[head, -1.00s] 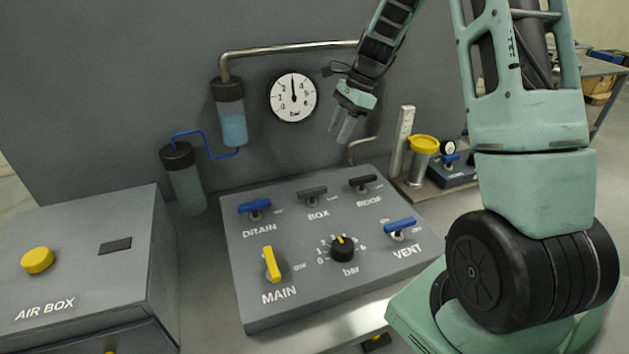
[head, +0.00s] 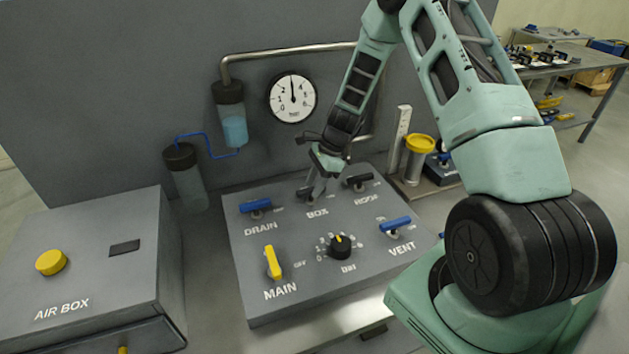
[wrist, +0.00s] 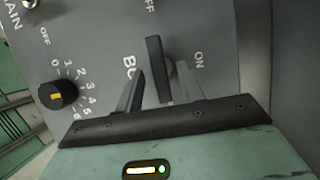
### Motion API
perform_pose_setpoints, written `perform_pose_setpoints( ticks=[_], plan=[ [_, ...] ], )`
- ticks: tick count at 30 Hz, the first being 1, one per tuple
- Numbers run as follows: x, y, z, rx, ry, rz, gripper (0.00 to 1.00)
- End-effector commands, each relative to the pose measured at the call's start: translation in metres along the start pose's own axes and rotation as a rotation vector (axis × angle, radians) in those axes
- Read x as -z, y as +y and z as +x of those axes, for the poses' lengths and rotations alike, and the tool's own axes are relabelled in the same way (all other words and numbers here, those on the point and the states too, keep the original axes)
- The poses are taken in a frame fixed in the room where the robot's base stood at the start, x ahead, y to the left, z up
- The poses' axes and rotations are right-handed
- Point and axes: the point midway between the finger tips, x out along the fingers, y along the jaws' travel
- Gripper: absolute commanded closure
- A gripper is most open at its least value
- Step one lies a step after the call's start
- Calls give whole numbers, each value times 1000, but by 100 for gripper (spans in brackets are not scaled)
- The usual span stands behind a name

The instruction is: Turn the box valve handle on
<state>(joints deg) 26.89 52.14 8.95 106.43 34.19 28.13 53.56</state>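The box valve handle (head: 304,194) is a dark grey bar on the panel above the BOX label. In the head view my gripper (head: 313,190) is down at it and partly covers it. In the wrist view the handle (wrist: 157,68) stands between the two fingers of my gripper (wrist: 159,88), with a visible gap on each side. The fingers are open around it. The bar lies in line with the OFF mark at the top, and the ON mark is to its right. Whether a fingertip touches the bar is not clear.
The blue drain handle (head: 256,207) is left of it and the dark roof handle (head: 358,181) right. Below are the yellow main handle (head: 273,262), the black bar knob (head: 340,245) and the blue vent handle (head: 396,224). A gauge (head: 293,98) hangs behind.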

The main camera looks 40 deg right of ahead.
Motion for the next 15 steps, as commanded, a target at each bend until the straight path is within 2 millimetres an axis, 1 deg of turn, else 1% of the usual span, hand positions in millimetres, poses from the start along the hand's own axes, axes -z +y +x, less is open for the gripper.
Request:
perform_pose_setpoints(
  ticks=[3,10,11,12,14,15],
  plan=[
    [0,0,3,0,0,0,62],
    [0,0,4,0,0,0,62],
    [0,0,4,0,0,0,70],
    [0,0,4,0,0,0,81],
    [0,0,4,0,0,0,98],
    [0,0,4,0,0,1,100]
  ],
)
